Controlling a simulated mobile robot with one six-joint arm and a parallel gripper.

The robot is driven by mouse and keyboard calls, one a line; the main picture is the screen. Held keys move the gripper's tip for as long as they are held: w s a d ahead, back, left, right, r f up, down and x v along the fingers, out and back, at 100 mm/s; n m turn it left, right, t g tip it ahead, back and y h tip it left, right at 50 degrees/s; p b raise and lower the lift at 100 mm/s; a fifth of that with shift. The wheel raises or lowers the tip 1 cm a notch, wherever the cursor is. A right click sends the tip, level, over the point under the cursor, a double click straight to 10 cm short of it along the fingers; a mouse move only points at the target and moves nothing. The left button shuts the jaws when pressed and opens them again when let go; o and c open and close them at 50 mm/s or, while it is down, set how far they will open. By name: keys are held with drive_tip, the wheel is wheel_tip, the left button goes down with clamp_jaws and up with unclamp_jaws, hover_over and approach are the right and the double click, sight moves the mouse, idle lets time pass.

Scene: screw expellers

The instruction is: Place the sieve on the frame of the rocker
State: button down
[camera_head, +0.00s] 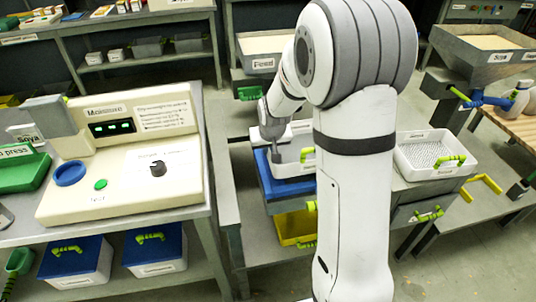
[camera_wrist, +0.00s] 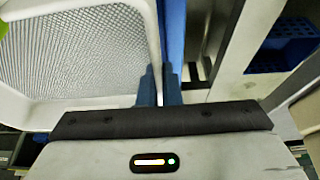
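The sieve, a white tray with a grey mesh floor (camera_wrist: 75,45), fills the left of the wrist view. In the head view the white sieve (camera_head: 292,169) with a green handle is partly hidden behind my arm. It is over the blue frame of the rocker (camera_head: 268,187); whether it rests on it I cannot tell. My gripper (camera_head: 272,138) is at the sieve's left side. In the wrist view my gripper's fingers (camera_wrist: 160,85) are close together on both sides of the white rim, shut on it. A blue bar runs just right of the rim.
A second white mesh tray (camera_head: 432,155) with a green handle stands to the right. A yellow bin (camera_head: 290,228) is below the rocker. The moisture meter (camera_head: 125,150) stands on the left table. A feed hopper (camera_head: 262,50) is behind my arm, with another at the upper right.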

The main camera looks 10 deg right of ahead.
drive_tip(key=shift+w, duration=0.3)
drive_tip(key=shift+w+f+b, duration=0.1)
drive_tip(key=shift+f+b, duration=0.2)
drive_tip(key=shift+f, duration=1.6)
drive_tip(key=c, duration=1.6)
unclamp_jaws()
